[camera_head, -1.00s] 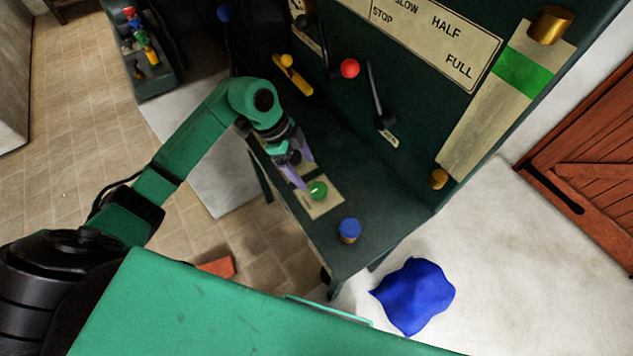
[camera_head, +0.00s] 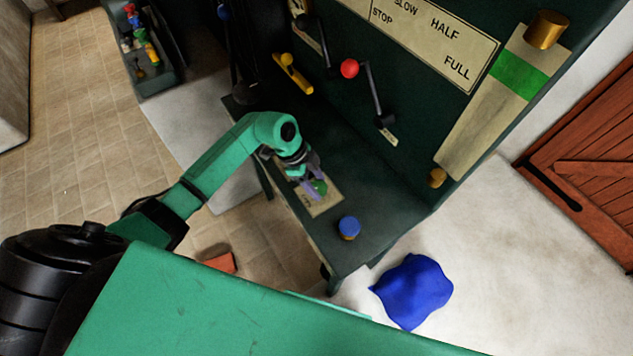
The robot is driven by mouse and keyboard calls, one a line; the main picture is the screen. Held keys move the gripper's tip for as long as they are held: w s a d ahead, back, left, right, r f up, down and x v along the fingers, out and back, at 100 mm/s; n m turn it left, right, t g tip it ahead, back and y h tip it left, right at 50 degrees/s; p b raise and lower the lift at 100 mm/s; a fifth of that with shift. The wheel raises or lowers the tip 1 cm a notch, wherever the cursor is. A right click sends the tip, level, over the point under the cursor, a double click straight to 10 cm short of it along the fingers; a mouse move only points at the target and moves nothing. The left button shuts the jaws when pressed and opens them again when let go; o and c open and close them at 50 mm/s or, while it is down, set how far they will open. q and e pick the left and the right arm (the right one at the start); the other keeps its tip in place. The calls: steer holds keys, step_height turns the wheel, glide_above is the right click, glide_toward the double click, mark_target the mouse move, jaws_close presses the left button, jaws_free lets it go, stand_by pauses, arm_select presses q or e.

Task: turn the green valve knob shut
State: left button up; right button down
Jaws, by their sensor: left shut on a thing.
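The green valve knob (camera_head: 321,187) sits on a pale plate (camera_head: 322,206) on the dark bench top. My left gripper (camera_head: 315,189) reaches down onto it from the upper left, with its purple fingers on either side of the knob. The fingers are shut on the knob and partly cover it. The knob's turned angle cannot be read from here. My right gripper does not show.
A blue-capped knob (camera_head: 349,227) stands on the bench close to the pale plate. Levers with a red ball (camera_head: 349,68) and a yellow handle (camera_head: 292,73) are on the upright panel. A blue cloth (camera_head: 412,291) and a brick (camera_head: 220,262) lie on the floor.

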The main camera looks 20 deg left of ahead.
arm_select(q)
steer(key=shift+m, duration=0.3)
steer(key=m+g+b, duration=0.1)
steer(key=m, duration=0.1)
steer(key=m+b, duration=0.1)
steer(key=m, duration=0.1)
steer(key=shift+w+f+g+b, duration=0.15)
steer(key=shift+w+g+b, duration=0.05)
steer(key=shift+g+b, duration=0.2)
steer(key=m+g+y+b, duration=0.1)
steer(key=m+b, duration=0.2)
steer(key=m, duration=0.1)
steer(key=shift+w+m, duration=0.1)
steer(key=shift+m, duration=0.2)
steer(key=m+b, duration=0.1)
steer(key=m, duration=0.1)
steer(key=m+g+y+b, duration=0.1)
steer(key=m+b, duration=0.1)
steer(key=shift+d+m+g+b, duration=0.2)
steer(key=shift+m+g+b, duration=0.1)
steer(key=shift+d+m+y+b, duration=0.1)
steer(key=shift+m+y+b, duration=1)
steer(key=shift+m, duration=0.9)
steer(key=shift+g, duration=0.3)
steer(key=o, duration=1.4)
steer(key=shift+c, duration=0.2)
